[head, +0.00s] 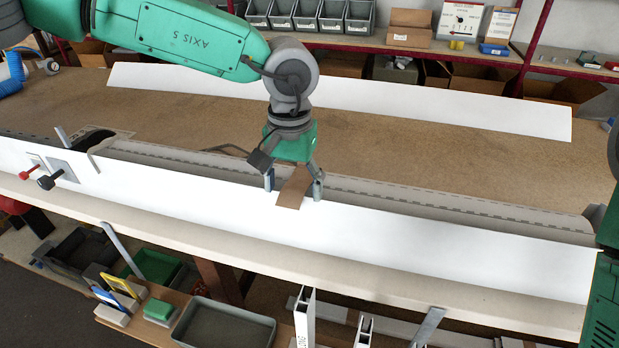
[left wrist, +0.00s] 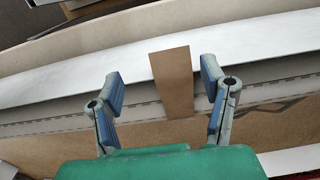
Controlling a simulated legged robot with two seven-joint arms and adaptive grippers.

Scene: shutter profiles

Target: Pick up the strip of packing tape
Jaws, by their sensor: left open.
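The strip of packing tape (head: 293,188) is a short brown piece on the upper edge of the long white profile at the front of the bench. It also shows in the left wrist view (left wrist: 171,78), between the two fingers. My left gripper (head: 294,186) is open, with one blue-grey finger on each side of the strip. In the left wrist view the fingers (left wrist: 161,92) are apart from the strip, with a gap on both sides. My right gripper is out of view.
The white profile (head: 420,232) runs along the bench front, with a grey perforated rail (head: 430,204) behind it. Another white profile (head: 440,108) lies farther back. Black and red knobs (head: 46,182) stand at left. Bare brown bench top (head: 200,118) lies between.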

